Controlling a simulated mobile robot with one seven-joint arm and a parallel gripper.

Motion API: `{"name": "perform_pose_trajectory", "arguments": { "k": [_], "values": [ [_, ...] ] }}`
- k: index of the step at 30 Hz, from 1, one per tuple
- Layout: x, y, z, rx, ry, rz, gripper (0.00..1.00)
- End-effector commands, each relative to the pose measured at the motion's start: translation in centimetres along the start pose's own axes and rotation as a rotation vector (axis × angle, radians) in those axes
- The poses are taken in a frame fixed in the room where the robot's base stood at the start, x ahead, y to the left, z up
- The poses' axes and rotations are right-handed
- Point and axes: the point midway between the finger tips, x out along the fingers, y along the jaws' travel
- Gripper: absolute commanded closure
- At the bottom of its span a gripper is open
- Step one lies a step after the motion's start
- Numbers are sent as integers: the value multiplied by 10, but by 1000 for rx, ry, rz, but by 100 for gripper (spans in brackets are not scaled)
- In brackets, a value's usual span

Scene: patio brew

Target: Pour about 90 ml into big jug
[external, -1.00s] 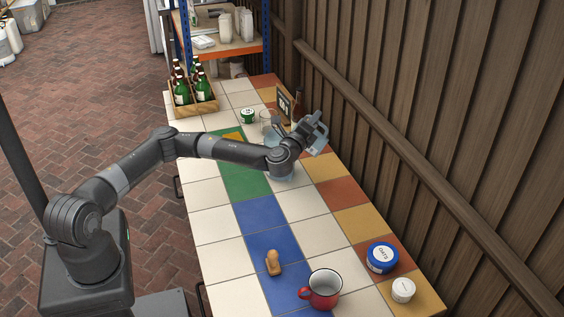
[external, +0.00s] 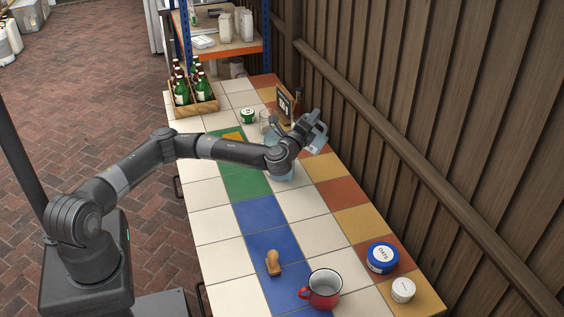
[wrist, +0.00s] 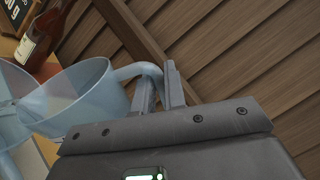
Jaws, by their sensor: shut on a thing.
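My gripper (external: 308,124) is shut on the handle of a clear bluish jug (external: 318,142), held tilted above the far right side of the table. In the wrist view the fingers (wrist: 160,92) close around the handle, and the held jug (wrist: 98,92) has its wide rim in sight. Another clear bluish vessel, seemingly the big jug (external: 284,175), stands on the tiles below my wrist, mostly hidden by the arm. Part of a bluish vessel (wrist: 22,158) also shows at the lower left of the wrist view. I cannot make out a stream or the liquid levels.
A chalkboard sign (external: 285,106), a drinking glass (external: 265,121) and a green-white tin (external: 248,115) stand behind. A bottle crate (external: 197,108) is at the back left. A plank wall (external: 430,130) borders the right.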

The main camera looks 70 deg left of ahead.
Motion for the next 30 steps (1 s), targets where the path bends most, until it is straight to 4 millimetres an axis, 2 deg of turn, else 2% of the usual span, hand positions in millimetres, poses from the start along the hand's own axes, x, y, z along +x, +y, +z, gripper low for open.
{"name": "perform_pose_trajectory", "arguments": {
  "k": [30],
  "values": [
    [0,-2,9,-65,-13,-1,100]
  ]
}}
